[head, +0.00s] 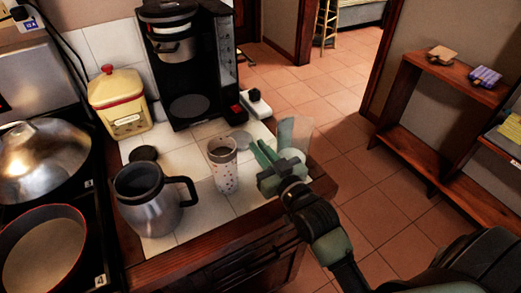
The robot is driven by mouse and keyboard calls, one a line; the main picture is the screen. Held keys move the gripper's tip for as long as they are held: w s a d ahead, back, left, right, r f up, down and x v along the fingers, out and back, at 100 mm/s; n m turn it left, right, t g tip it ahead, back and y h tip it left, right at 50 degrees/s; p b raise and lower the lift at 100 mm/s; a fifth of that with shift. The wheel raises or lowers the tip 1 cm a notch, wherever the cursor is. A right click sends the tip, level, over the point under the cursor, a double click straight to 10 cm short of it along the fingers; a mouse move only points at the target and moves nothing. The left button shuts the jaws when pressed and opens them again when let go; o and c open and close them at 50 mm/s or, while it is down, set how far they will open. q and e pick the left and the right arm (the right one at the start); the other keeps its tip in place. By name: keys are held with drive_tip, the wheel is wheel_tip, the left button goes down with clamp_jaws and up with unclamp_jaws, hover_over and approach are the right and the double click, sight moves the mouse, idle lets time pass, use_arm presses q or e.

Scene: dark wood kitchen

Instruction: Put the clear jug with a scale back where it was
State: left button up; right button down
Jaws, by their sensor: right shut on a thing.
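The clear jug (294,133) is a pale, see-through vessel at the right end of the white tiled counter (197,220). My right gripper (275,154) is shut on it from the front right. The gripper's green fingers and wrist hide the jug's lower part. I cannot make out its scale, or whether its base touches the counter. My left gripper is not in view.
A speckled cup (223,168) stands just left of my right gripper. A steel mug (150,203) and black lid (143,154) are further left. The coffee maker (188,60) and yellow canister (118,100) stand behind. The counter's wooden edge (205,250) is in front.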

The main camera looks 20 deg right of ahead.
drive_tip(key=shift+f, duration=0.1)
drive_tip(key=c, duration=1.9)
unclamp_jaws()
drive_tip(key=shift+f, duration=0.15)
drive_tip(key=o, duration=0.4)
drive_tip(key=s, duration=0.3)
drive_tip(key=s+b, duration=0.1)
drive_tip(key=s, duration=0.3)
drive_tip(key=s+b, duration=0.1)
drive_tip(key=s, duration=0.3)
drive_tip(key=shift+d, duration=0.4)
drive_tip(key=shift+s+r, duration=0.25)
drive_tip(key=shift+s, duration=0.25)
